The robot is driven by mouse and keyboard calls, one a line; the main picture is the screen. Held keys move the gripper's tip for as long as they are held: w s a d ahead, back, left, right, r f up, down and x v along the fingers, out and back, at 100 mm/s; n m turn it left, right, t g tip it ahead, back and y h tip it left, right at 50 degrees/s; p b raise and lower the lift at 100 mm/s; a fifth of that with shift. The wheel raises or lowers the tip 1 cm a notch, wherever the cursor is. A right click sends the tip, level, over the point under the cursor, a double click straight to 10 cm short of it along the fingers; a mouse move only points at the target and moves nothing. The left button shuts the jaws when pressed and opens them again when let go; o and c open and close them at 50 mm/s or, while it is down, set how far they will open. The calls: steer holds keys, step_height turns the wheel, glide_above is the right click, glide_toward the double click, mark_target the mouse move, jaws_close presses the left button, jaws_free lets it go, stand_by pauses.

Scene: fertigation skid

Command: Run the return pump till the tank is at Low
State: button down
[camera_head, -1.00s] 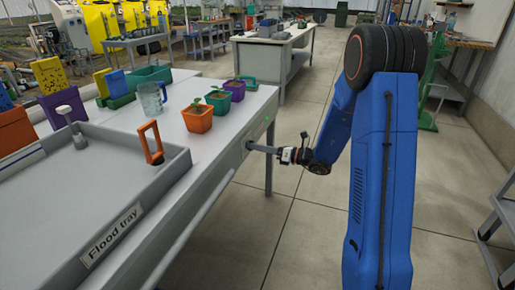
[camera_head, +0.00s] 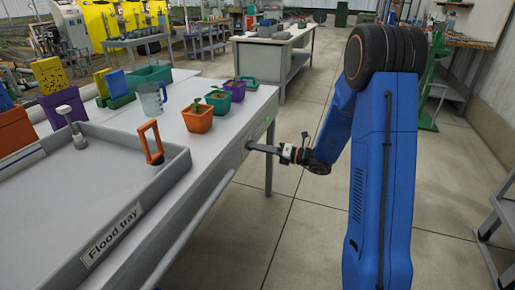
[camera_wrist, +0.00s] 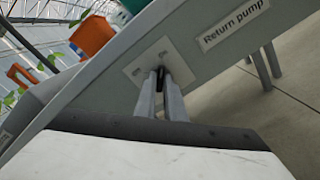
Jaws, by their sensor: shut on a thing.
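My gripper (camera_head: 252,146) reaches the side panel of the grey bench (camera_head: 215,175). In the wrist view, my gripper's two grey fingers (camera_wrist: 163,72) are shut close together at a pale square plate (camera_wrist: 140,68). A label reading "Return pump" (camera_wrist: 233,24) is beside the plate. The fingers are shut on the small pump control on the plate, which they mostly hide; its position cannot be read. The flood tray (camera_head: 172,163), labelled on its front, is on the bench with an orange-handled piece (camera_head: 151,142) at its right wall. I cannot make out a tank level mark.
Orange (camera_head: 197,118), green (camera_head: 218,102) and purple (camera_head: 235,91) plant pots and a clear jug (camera_head: 150,98) stand on the bench above my gripper. The floor right of the bench is open. A grey rack (camera_head: 495,215) stands at the right edge.

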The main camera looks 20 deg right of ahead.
steer(key=c, duration=1.8)
jaws_free()
steer(key=shift+c, duration=0.2)
steer(key=shift+s+d, duration=0.1)
steer(key=shift+d, duration=0.05)
steer(key=v, duration=1.7)
